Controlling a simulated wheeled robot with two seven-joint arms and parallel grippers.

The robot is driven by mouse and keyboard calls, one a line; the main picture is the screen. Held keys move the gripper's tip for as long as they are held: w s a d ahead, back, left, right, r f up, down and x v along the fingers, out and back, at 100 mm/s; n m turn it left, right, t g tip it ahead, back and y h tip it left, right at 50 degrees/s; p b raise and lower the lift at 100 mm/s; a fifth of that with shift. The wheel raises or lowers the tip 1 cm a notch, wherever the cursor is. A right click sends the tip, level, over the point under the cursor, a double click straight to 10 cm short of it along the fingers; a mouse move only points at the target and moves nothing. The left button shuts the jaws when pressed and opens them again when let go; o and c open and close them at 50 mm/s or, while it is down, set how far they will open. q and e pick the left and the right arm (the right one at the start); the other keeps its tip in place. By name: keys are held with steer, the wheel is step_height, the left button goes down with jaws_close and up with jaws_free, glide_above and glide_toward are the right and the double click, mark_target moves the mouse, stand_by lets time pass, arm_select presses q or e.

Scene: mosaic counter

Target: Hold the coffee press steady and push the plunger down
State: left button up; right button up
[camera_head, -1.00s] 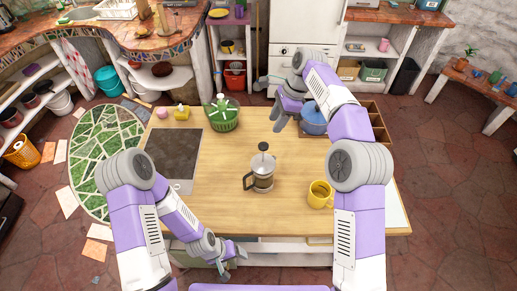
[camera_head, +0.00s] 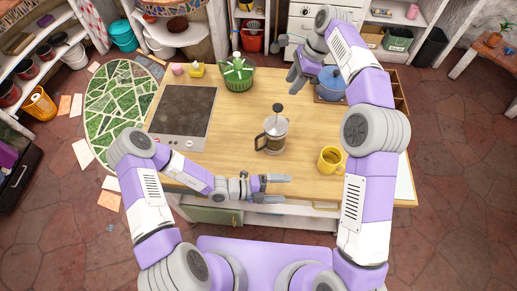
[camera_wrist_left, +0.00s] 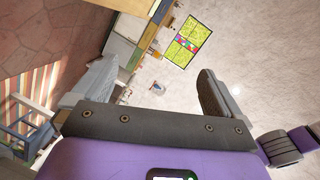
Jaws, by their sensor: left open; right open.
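The coffee press (camera_head: 272,136) stands upright near the middle of the wooden counter (camera_head: 225,132), its dark handle on the left. Its plunger knob (camera_head: 279,107) is raised on a rod above the lid. My left gripper (camera_head: 279,189) is open and empty at the counter's front edge, below the press in the picture and apart from it. In the left wrist view its two fingers (camera_wrist_left: 153,88) are spread with nothing between them, and the press does not show. My right gripper (camera_head: 285,64) is open over the far side of the counter, away from the press.
A yellow mug (camera_head: 329,161) stands right of the press. A blue pot (camera_head: 330,86) in a wooden tray is behind my right arm. A green basket (camera_head: 238,77) and a dark cooktop (camera_head: 186,108) are at the back and left. The counter left of the press is clear.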

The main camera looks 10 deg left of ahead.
arm_select(q)
steer(key=w+a+r+n+t, duration=0.2)
steer(key=w+n+t, duration=0.4)
steer(key=w+n, duration=0.3)
steer(key=n+t+y, duration=0.5)
steer(key=n+t, duration=0.1)
steer(key=n, duration=0.6)
glide_toward(269, 138)
steer(key=w+d+r, duration=0.1)
steer(key=w, duration=0.1)
steer(key=w+d+r, duration=0.1)
steer(key=shift+w+d+r, duration=0.15)
steer(key=shift+w+r, duration=0.15)
steer(key=shift+w, duration=0.1)
steer(key=shift+s+d+f+n+y, duration=0.2)
steer(key=shift+s+f+n+y, duration=0.1)
steer(key=shift+f+n, duration=0.25)
steer(key=shift+n+y, duration=0.3)
steer(key=shift+n, duration=0.45)
steer(key=shift+f+x, duration=0.15)
steer(key=shift+x, duration=1.05)
steer(key=shift+f+x, duration=0.2)
steer(key=shift+x, duration=0.95)
steer(key=shift+f+x, duration=0.15)
steer(key=shift+x, duration=1.05)
steer(key=shift+a, duration=0.1)
